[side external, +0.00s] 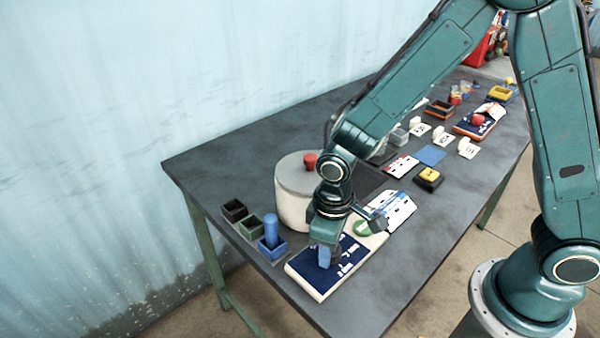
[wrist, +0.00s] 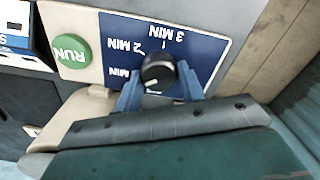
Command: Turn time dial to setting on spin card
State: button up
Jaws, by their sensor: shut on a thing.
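The time dial (wrist: 158,70) is a round black knob with a white pointer mark, on a dark blue panel (wrist: 207,50) labelled in minutes. The labels show upside down in the wrist view; 2 MIN and 3 MIN are readable. The white mark points to the lower left in that view, away from those two. My gripper (wrist: 160,88) is shut on the dial, one blue finger on each side. In the side view my gripper (side external: 325,256) points down at the panel and hides the dial.
A green RUN button (side external: 366,228) sits beside the dial panel. A pale drum with a red knob (side external: 297,190) stands close to my wrist. Small bins, one holding a blue cylinder (side external: 270,230), are at the left table edge. More cards and blocks lie farther back.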

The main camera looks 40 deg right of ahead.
jog(key=shift+m, duration=0.5)
jog(key=o, duration=1)
jog(key=shift+r, duration=0.15)
notch_tip(320, 180, up, 14)
jog(key=shift+f, duration=0.2)
jog(key=shift+d+r, duration=0.1)
dwell(0.4)
